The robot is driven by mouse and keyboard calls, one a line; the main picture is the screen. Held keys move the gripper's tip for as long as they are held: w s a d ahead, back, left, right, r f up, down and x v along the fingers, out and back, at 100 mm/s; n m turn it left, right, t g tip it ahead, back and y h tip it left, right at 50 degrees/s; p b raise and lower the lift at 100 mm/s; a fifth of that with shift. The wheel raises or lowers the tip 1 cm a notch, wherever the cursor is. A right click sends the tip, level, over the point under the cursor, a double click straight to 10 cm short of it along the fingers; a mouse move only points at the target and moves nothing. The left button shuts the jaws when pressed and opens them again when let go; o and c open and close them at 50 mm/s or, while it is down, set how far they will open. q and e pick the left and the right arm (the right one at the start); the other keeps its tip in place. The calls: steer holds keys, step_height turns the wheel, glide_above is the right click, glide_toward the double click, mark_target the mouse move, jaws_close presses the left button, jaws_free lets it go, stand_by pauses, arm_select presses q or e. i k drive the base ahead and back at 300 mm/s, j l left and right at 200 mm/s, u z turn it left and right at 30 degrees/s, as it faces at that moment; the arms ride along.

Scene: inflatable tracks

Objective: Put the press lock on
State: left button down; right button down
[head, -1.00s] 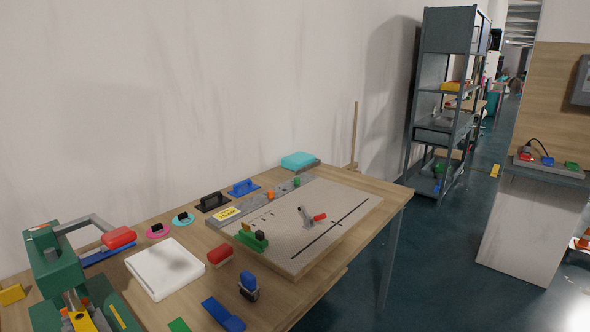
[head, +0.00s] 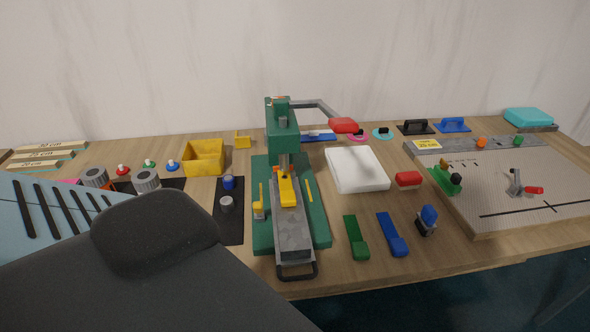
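The green press (head: 281,130) stands on the wooden table in the middle of the head view. Its long lever on the right ends in a red grip (head: 344,125). A yellow piece (head: 286,187) with an orange part sits on the grey bed under the press head. A small yellow lever-like piece (head: 260,204) stands at the left side of the green base, and a thin yellow strip lies on its right side. I cannot tell which yellow piece is the lock. Neither gripper is in view.
Left of the press are a yellow bin (head: 204,157) and a black mat (head: 229,229) with small cylinders. Right are a white pad (head: 357,169), green and blue strips, and a grey board (head: 535,217). A large dark shape (head: 160,270) hides the lower left.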

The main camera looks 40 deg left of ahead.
mark_target(257, 205)
steer(key=u, duration=1.65)
